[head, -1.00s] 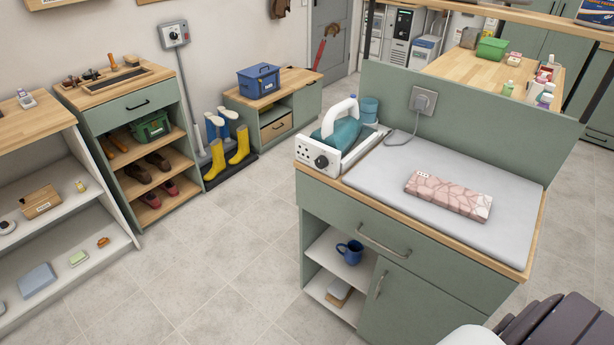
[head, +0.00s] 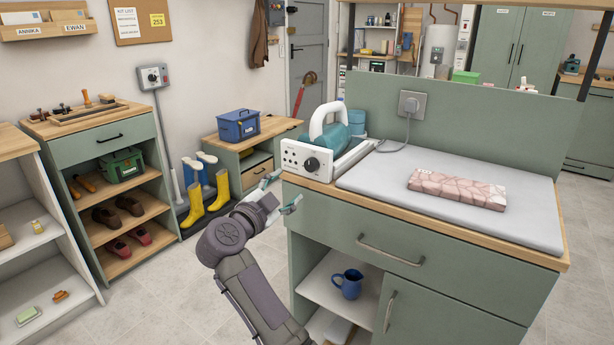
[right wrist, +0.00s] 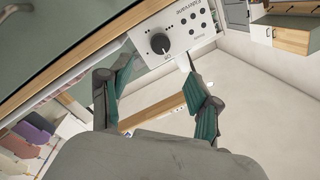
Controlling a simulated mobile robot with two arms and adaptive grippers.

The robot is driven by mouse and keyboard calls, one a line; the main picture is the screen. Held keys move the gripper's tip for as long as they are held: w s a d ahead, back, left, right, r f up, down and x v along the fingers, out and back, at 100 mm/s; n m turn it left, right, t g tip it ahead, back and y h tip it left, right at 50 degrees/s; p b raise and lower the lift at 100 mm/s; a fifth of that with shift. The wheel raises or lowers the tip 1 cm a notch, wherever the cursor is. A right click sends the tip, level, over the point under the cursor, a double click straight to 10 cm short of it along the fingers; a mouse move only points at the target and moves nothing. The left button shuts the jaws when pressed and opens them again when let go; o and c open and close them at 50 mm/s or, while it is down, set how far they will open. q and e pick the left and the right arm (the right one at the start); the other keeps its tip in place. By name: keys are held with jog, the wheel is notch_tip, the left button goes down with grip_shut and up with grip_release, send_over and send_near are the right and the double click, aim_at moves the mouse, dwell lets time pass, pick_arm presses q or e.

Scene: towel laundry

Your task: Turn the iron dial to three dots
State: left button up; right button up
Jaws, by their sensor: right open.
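The iron dial (head: 312,164) is a round black knob on the white front panel (head: 325,182) of the iron's stand, at the left end of the ironing counter. It also shows in the right wrist view (right wrist: 160,43), with black marks on the panel beside it. I cannot read its setting. The teal iron (head: 336,137) with a white handle rests behind the panel. My right gripper (head: 282,190) is open and empty, in front of and below the panel. In the right wrist view its fingers (right wrist: 158,72) stand apart below the dial, not touching it. My left gripper is out of view.
A folded pink patterned towel (head: 458,189) lies on the grey ironing pad (head: 385,183). A cord runs from the wall socket (head: 411,105) behind the stand. The counter's front-left wooden edge (head: 335,192) is close to my right gripper. Boots (head: 221,188) stand on the floor behind.

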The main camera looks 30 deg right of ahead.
aim_at(310, 167)
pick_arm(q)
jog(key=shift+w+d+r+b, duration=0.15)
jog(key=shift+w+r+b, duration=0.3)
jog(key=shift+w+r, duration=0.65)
pick_arm(e)
jog(key=x, duration=1.1)
jog(key=shift+w+d, duration=0.15)
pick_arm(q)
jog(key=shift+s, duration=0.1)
pick_arm(e)
jog(key=shift+f, duration=0.1)
jog(key=c, duration=1.2)
